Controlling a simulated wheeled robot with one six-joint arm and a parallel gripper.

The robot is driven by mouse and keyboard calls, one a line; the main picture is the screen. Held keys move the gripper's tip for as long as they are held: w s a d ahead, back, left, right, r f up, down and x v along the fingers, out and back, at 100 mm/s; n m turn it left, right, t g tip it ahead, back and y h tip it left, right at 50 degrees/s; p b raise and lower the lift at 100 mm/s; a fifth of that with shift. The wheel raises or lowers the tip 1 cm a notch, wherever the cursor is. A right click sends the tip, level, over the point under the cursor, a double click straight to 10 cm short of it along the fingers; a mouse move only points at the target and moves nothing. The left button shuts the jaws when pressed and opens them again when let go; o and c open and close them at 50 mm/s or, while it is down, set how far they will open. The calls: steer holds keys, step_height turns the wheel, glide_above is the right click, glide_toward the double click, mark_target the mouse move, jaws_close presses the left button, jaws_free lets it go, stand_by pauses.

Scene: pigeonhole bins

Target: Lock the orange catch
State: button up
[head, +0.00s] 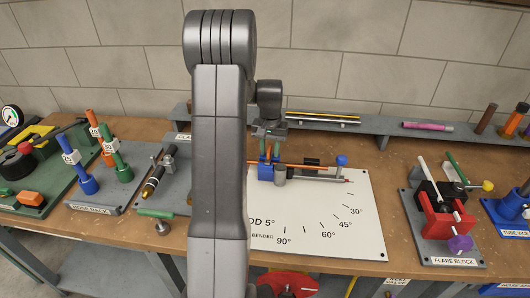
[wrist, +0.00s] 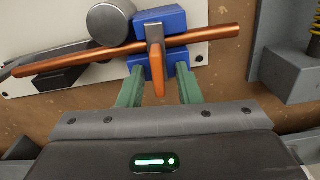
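The orange catch (wrist: 156,68) shows in the wrist view as a narrow lever with a grey upper part. It crosses over a copper tube (wrist: 95,58) and points toward my gripper. The tube lies between the parts of a blue block (wrist: 160,18); in the head view the block (head: 265,171) sits on the bender's white board (head: 345,222). My gripper (wrist: 159,92) has its green fingers apart, one on each side of the catch's free end, with a gap on both sides. In the head view my arm hides part of the bender.
A grey round post (wrist: 111,22) stands beside the blue block. A grey fixture (wrist: 290,70) is at the right of the wrist view. The hose rack (head: 95,190) is left and the flare block (head: 445,215) right. A grey shelf (head: 380,126) runs behind.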

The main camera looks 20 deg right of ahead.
mark_target(270, 147)
step_height(270, 147, up, 6)
steer(key=p, duration=0.4)
stand_by(0.4)
step_height(270, 147, up, 14)
steer(key=b, duration=0.2)
steer(key=shift+f, duration=0.15)
